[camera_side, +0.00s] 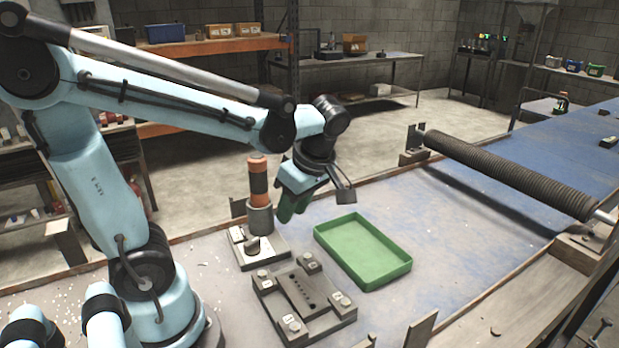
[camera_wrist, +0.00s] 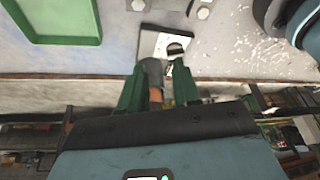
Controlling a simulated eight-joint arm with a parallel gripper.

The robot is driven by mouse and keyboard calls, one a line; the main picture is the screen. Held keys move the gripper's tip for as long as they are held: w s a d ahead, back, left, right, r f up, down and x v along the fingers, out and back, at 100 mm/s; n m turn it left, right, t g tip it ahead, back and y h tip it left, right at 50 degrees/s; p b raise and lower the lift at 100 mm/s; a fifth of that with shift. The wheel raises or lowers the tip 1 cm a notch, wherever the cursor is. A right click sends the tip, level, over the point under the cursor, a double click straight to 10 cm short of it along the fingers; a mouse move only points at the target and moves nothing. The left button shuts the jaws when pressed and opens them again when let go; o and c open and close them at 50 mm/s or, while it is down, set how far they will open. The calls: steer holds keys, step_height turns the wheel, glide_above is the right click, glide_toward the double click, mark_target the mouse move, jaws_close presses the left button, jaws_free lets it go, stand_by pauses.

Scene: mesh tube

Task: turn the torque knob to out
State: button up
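A dark knob (camera_side: 253,245), which looks like the torque knob, sits on a grey base plate (camera_side: 270,258) with a pale panel. The knob also shows in the wrist view (camera_wrist: 175,49), just beyond my fingertips; its setting is too small to read. An orange and black handled tool (camera_side: 259,180) stands upright in a grey holder (camera_side: 260,218) behind the knob. My gripper (camera_side: 289,212) is above and right of the plate in the side view, with green fingers. In the wrist view my gripper (camera_wrist: 159,75) is open, its fingers apart; the holder shows between them, but contact cannot be told.
A green tray (camera_side: 362,250) lies to the right. A dark fixture block (camera_side: 304,300) with corner bolts stands in front. A ribbed roller (camera_side: 510,175) crosses the right side. The blue table between tray and roller is clear.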

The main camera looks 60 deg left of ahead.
steer(key=shift+o, duration=0.7)
steer(key=shift+s+a+m, duration=0.25)
steer(key=shift+a+m, duration=0.2)
steer(key=shift+m, duration=0.15)
steer(key=m+t+h, duration=0.2)
steer(key=m+h, duration=0.2)
steer(key=m, duration=1.3)
glide_toward(251, 241)
steer(key=shift+w+d+f, duration=0.1)
steer(key=shift+d+f, duration=0.05)
steer(key=shift+f, duration=4.05)
jaws_close()
